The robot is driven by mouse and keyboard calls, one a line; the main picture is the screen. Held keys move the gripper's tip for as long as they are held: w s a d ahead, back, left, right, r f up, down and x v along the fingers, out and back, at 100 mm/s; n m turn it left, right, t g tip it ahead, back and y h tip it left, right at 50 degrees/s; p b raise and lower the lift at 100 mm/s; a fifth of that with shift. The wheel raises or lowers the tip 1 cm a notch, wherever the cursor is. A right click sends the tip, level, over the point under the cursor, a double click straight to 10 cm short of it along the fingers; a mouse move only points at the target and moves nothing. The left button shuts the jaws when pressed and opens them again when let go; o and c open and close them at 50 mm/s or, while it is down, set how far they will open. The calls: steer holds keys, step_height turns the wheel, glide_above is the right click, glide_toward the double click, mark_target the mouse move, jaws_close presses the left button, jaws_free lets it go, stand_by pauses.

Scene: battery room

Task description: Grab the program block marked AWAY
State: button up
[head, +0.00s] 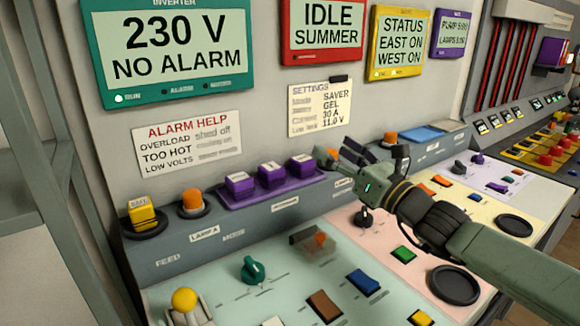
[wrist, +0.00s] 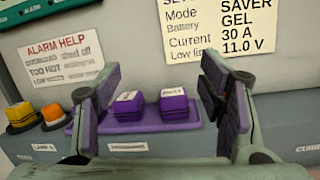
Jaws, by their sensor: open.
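Three purple program blocks stand in a row on a purple tray (head: 232,203) on the panel's ledge: a left block (head: 239,185), a middle block (head: 271,175) and a right block (head: 301,165). In the wrist view two blocks show between my fingers, one at the left (wrist: 128,107) and one at the right (wrist: 174,105); my left finger covers part of the tray. My gripper (head: 338,160) is open and empty, near the tray's right end, apart from the blocks.
A yellow block (head: 142,213) and an orange lamp (head: 192,201) stand left of the tray. Another orange lamp (head: 390,139) is behind my gripper. The settings sheet (head: 320,106) hangs on the wall above. Knobs and buttons cover the sloping desk in front.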

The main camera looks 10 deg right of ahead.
steer(key=n+g+h, duration=0.1)
steer(key=n+g, duration=0.1)
glide_toward(309, 162)
steer(key=x, duration=0.1)
steer(key=b+x, duration=0.1)
steer(key=x, duration=0.1)
steer(key=b+x, duration=0.1)
steer(key=x, duration=0.1)
steer(key=shift+a+f, duration=0.1)
steer(key=shift+f, duration=0.2)
steer(key=b+x, duration=0.2)
steer(key=x, duration=0.3)
steer(key=shift+w+r+b, duration=0.1)
steer(key=shift+w+b, duration=0.2)
steer(key=shift+b, duration=0.1)
steer(key=shift+w+a+r, duration=0.1)
steer(key=shift+c, duration=0.5)
steer(key=c, duration=1.2)
